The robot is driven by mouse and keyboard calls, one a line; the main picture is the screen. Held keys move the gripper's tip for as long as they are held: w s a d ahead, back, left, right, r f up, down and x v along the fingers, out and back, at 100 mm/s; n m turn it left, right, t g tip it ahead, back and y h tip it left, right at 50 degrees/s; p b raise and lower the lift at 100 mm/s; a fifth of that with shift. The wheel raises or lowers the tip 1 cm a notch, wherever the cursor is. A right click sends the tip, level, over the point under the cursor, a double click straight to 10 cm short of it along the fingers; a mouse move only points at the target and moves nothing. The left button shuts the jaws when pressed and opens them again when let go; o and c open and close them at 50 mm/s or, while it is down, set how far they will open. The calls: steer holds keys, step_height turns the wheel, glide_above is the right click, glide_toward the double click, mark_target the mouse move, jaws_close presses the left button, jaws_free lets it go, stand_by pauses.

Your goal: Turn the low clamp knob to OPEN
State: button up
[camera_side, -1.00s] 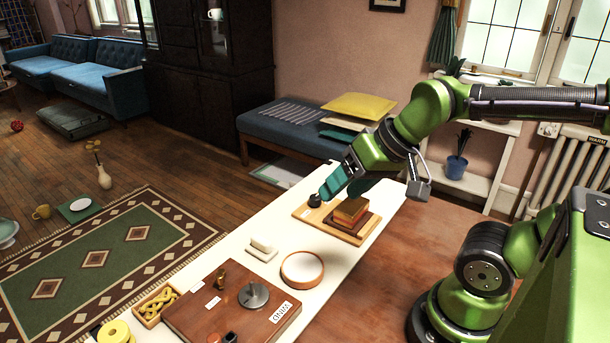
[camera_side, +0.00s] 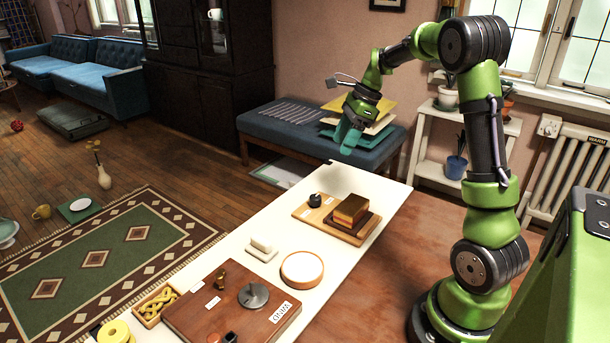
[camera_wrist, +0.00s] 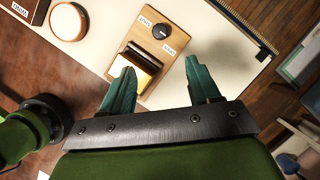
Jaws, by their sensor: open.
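The small black clamp knob (camera_side: 315,200) sits on a pale wooden board (camera_side: 340,233) at the far end of the white tabletop. I cannot tell which label the knob points at. Beside the knob, a brown and gold block (camera_side: 350,209) rests on a darker base. My gripper (camera_side: 347,136) is raised above and behind the board, clear of the knob. In the wrist view its two teal fingers (camera_wrist: 160,78) are spread and empty.
A round white-topped dish (camera_side: 302,268), a pale block (camera_side: 262,247) and a larger brown board (camera_side: 190,318) with a silver disc knob (camera_side: 253,295) stand nearer the camera. A bench with cushions (camera_side: 362,107) lies behind the table.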

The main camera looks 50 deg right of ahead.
mark_target(315, 197)
steer(key=x, duration=1.6)
steer(key=shift+w+a+f, duration=0.1)
steer(key=shift+a+f, duration=0.05)
steer(key=shift+f, duration=0.2)
steer(key=c, duration=1)
